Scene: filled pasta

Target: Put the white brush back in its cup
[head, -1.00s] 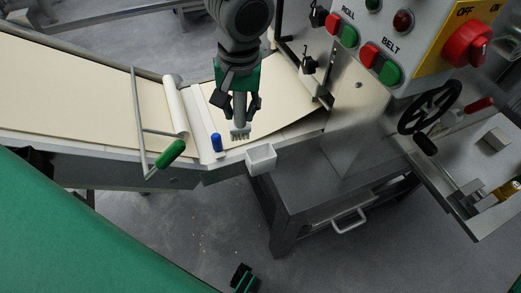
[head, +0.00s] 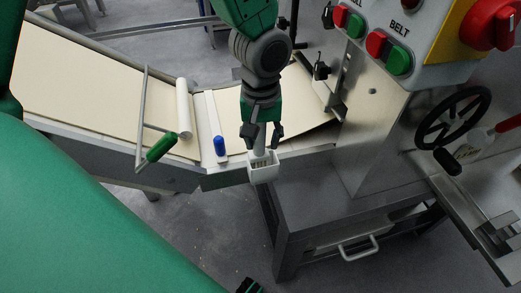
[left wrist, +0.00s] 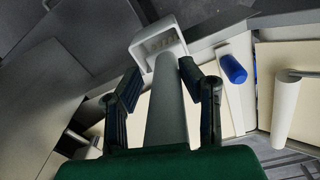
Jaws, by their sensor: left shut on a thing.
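My left gripper (head: 262,132) is shut on the handle of the white brush (head: 261,143), which hangs with its bristle end down. The white cup (head: 264,175) is fixed at the near edge of the belt frame, directly below the gripper. The bristles line up with the cup's open mouth and seem to be at or just inside it; the exact depth is hard to tell. In the left wrist view the brush handle (left wrist: 166,112) runs between the fingers toward the cup (left wrist: 141,47). A dark piece at the bottom edge of the head view may be my right gripper (head: 250,286), mostly cut off.
A blue-handled tool (head: 219,146) stands left of the cup, and a green-handled bar (head: 161,147) is farther left. The cream belt (head: 95,85) lies behind. The machine's steel housing (head: 372,120), with buttons and a handwheel (head: 450,117), rises at the right.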

